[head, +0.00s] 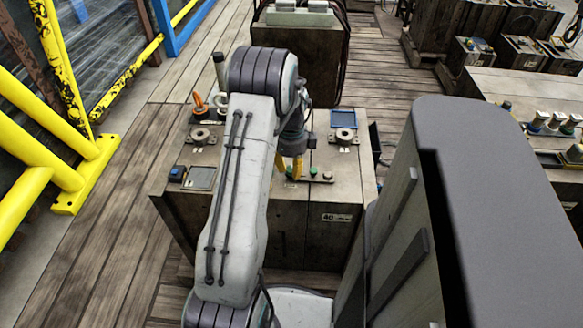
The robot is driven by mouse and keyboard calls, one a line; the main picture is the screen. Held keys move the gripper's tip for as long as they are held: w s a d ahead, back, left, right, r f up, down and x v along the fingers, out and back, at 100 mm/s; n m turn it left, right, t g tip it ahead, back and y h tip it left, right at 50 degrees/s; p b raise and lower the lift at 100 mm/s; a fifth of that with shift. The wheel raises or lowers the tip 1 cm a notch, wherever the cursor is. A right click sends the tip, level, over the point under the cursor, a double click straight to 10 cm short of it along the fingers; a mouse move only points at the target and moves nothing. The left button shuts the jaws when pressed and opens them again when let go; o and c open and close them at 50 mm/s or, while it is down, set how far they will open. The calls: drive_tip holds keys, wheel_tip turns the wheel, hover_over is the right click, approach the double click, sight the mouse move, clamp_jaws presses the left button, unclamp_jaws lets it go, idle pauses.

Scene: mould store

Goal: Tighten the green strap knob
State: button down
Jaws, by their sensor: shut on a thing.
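My arm reaches forward over a dark wooden mould box (320,240) with a grey top. My gripper (290,168) points down near the front edge of that top, its yellow fingers shut around a small green knob (289,173). The fingers and arm hide most of the knob, and I cannot tell how far it is turned. A second small green piece (313,171) stands just to the right, apart from the fingers, with a small dark red piece (327,175) beside it.
Round metal fittings (344,135) and a blue-edged tray (343,118) sit on the box top. An orange hook (199,102) and an upright dark handle (219,68) stand at back left. Yellow rails (40,150) line the left. Another table (510,95) stands right.

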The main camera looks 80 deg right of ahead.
sight(292, 169)
drive_tip(key=shift+a+f, duration=0.1)
drive_tip(key=c, duration=1.2)
unclamp_jaws()
wheel_tip(292, 169, up, 12)
